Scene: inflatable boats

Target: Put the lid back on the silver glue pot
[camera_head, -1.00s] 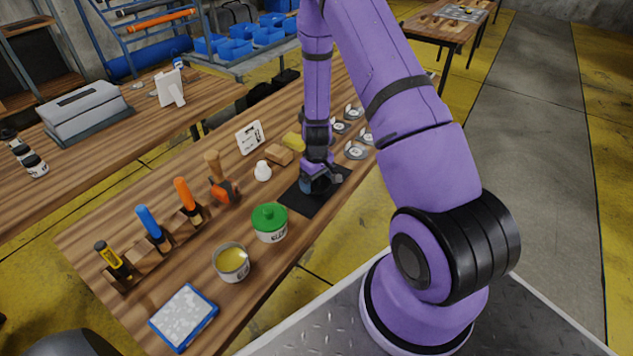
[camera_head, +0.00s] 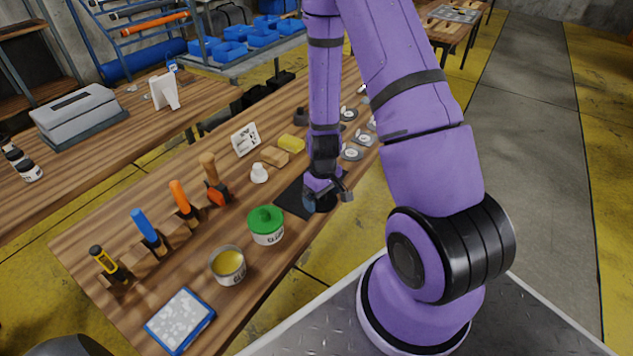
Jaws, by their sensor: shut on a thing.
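The silver glue pot (camera_head: 228,268) stands open on the wooden bench, with yellow glue showing inside its rim. A second pot (camera_head: 267,236) with a green lid (camera_head: 265,219) on it stands just behind and to the right. My gripper (camera_head: 318,199) is over the right edge of the black mat (camera_head: 292,197), near the bench's front edge and apart from both pots. It is shut on a small dark blue-grey round thing (camera_head: 310,202), mostly hidden by the fingers; I cannot tell for certain that it is a lid.
A blue-framed tray (camera_head: 180,320) lies at the near end of the bench. A tool rack (camera_head: 165,247) with upright handles runs along the left. A white bulb-shaped thing (camera_head: 259,173), a tan block (camera_head: 275,157), a yellow sponge (camera_head: 291,144) and several round discs (camera_head: 352,152) lie farther back.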

